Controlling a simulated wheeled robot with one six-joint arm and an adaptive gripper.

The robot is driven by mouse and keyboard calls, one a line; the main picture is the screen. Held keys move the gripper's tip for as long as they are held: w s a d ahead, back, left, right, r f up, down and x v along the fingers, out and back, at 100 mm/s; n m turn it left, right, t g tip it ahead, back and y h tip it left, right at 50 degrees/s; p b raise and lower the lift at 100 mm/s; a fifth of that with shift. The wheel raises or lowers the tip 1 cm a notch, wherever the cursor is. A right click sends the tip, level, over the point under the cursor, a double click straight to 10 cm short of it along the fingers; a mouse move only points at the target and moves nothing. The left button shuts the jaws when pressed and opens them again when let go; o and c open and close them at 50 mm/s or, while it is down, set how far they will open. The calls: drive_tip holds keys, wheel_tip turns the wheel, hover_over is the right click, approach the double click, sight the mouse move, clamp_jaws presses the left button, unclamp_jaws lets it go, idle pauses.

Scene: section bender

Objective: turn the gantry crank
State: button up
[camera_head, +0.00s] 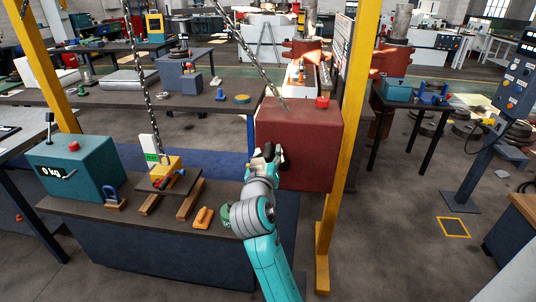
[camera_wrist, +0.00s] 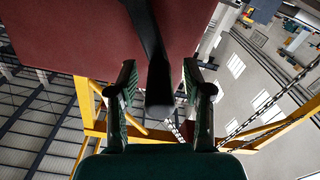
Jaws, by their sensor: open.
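The crank (camera_wrist: 158,62) is a dark arm with a rounded end, seen in the wrist view in front of the dark red box (camera_wrist: 75,30). In the head view the red box (camera_head: 297,150) hangs against the yellow gantry post (camera_head: 347,130), and my gripper (camera_head: 266,154) is at its left front. There my gripper largely hides the crank. In the wrist view my gripper (camera_wrist: 160,92) is open, with one green-padded finger on each side of the crank's end. Gaps show between the crank and both fingers.
A chain (camera_head: 262,65) runs up from the red box. Left of my arm, a dark bench (camera_head: 100,208) carries a teal scale box (camera_head: 75,170), a small platform (camera_head: 168,183) on wooden blocks, and an orange tool (camera_head: 203,217). A blue control panel (camera_head: 518,80) stands at right.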

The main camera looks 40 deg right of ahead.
drive_tip(key=shift+d, duration=0.1)
clamp_jaws()
drive_tip(key=shift+w, duration=0.15)
wheel_tip(320, 180, down, 9)
drive_tip(key=w+a+n, duration=0.2)
drive_tip(key=n, duration=1.1)
drive_tip(key=shift+f+n, duration=0.2)
drive_tip(key=shift+n, duration=0.2)
drive_tip(key=shift+w+d, duration=0.1)
idle(0.3)
